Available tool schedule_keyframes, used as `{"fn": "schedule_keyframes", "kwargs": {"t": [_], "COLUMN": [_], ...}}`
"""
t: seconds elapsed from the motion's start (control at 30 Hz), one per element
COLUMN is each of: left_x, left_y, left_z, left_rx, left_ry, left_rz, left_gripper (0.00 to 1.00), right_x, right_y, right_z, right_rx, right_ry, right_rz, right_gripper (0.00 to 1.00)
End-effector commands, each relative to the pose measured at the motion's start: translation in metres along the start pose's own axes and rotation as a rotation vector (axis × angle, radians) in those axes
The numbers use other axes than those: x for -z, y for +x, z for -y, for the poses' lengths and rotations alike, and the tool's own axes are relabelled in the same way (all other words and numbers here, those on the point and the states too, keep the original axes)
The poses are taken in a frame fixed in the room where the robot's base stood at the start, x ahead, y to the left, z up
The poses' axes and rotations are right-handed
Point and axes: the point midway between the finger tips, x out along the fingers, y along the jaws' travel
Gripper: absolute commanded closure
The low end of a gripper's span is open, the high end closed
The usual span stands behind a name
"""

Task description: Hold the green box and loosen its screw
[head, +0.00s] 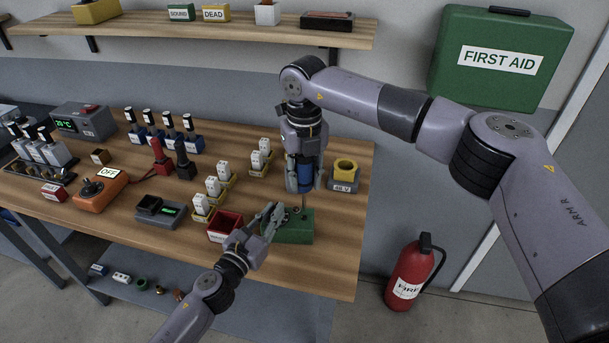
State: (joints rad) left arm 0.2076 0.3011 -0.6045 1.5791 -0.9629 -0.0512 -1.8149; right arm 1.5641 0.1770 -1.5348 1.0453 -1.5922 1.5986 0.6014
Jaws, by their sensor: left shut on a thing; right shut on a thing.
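The green box (299,229) stands on the wooden bench near its front right part. My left gripper (271,219) is at the box's left side, shut on it. My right gripper (304,186) is above the box, pointing down, shut on a blue-handled screwdriver (305,173). The screwdriver is upright and its thin shaft reaches down to the top of the box. The screw is hidden or too small to make out, so I cannot tell whether the tip sits in it.
A red bin (225,226) is close left of my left gripper. A grey holder with a yellow ring (345,170) stands right of my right gripper. Yellow trays with white blocks (213,190) are behind left. The bench's front right corner is clear.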

Motion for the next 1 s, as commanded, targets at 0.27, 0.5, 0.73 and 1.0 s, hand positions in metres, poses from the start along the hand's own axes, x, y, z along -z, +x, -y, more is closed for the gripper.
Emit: {"fn": "schedule_keyframes", "kwargs": {"t": [0.27, 0.5, 0.73, 1.0], "left_x": [-0.0001, 0.0000, 0.0000, 0.0000], "left_y": [0.0000, 0.0000, 0.0000, 0.0000], "left_z": [-0.0001, -0.0001, -0.0001, -0.0001], "left_rx": [0.000, 0.000, 0.000, 0.000], "left_ry": [0.002, 0.002, 0.002, 0.002], "left_rz": [0.000, 0.000, 0.000, 0.000], "left_gripper": [1.00, 1.00, 1.00, 1.00], "right_x": [-0.0002, -0.0004, -0.0004, -0.0004], "right_y": [-0.0003, -0.0005, -0.0005, -0.0005], "right_z": [-0.0009, -0.0011, -0.0012, -0.0012], "right_rx": [-0.001, -0.002, -0.002, -0.002], "right_ry": [0.602, 0.795, 0.793, 0.791], "right_rz": [0.001, 0.001, 0.001, 0.001], "right_gripper": [1.00, 1.00, 1.00, 1.00]}}
